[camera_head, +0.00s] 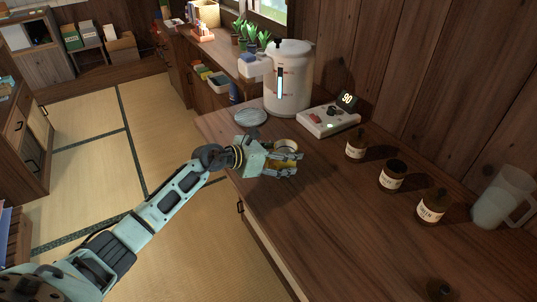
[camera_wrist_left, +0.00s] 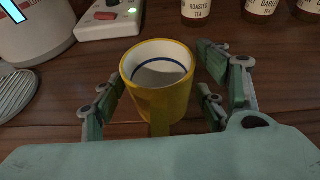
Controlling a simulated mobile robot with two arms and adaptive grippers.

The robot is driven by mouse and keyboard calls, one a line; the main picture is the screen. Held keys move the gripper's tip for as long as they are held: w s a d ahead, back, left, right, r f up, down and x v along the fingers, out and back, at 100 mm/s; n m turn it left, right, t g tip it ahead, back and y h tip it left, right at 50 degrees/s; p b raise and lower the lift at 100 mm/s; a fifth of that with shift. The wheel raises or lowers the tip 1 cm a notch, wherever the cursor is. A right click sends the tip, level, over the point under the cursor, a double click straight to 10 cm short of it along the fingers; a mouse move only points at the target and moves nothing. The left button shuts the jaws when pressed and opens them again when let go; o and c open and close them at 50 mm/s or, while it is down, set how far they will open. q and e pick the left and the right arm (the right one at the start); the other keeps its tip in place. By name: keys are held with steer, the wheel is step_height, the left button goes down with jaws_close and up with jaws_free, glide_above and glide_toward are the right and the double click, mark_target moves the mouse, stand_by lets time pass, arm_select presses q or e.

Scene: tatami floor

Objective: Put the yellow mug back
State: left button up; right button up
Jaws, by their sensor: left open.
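The yellow mug (camera_wrist_left: 160,95) stands upright on the wooden counter in the left wrist view, with a white inside and a dark blue ring. My left gripper (camera_wrist_left: 160,105) is open, with its fingers on either side of the mug and its handle towards my palm. In the head view my left gripper (camera_head: 290,161) reaches over the counter, and the mug (camera_head: 285,145) is mostly hidden behind it, with its pale rim showing. My right gripper is not in view.
A white dispenser (camera_head: 287,80) and a control box with a 90 display (camera_head: 328,120) stand behind. A round grey disc (camera_head: 250,117) lies left of the mug. Several brown bottles (camera_head: 392,176) and a clear pitcher (camera_head: 500,200) stand right. The front counter (camera_head: 340,240) is mostly clear.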

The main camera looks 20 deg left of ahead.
arm_select(q)
steer(key=v, duration=1)
steer(key=shift+a+f+b, duration=0.1)
steer(key=shift+f+b, duration=0.05)
steer(key=shift+b, duration=0.25)
steer(key=shift+v, duration=0.8)
